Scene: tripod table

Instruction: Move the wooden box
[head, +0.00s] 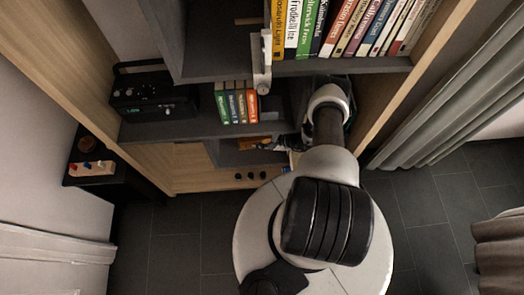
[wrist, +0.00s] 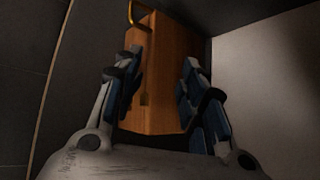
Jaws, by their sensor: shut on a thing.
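The wooden box (wrist: 166,62) is orange-brown with a brass-coloured loop at its top, seen in the wrist view. My gripper (wrist: 162,78) has its dark-padded fingers on both sides of the box and is shut on it. In the head view a small orange-brown part of the box (head: 254,143) shows inside a low shelf compartment. My gripper (head: 284,144) reaches in there from the right, partly hidden by my arm. The rest of the box is hidden in the head view.
A shelf unit (head: 160,131) surrounds the arm, with a row of small books (head: 237,106) just above the compartment. A black radio (head: 152,96) stands on the left. A dark side table (head: 70,181) bears a wooden block with coloured knobs (head: 93,168). The tiled floor at the left front is clear.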

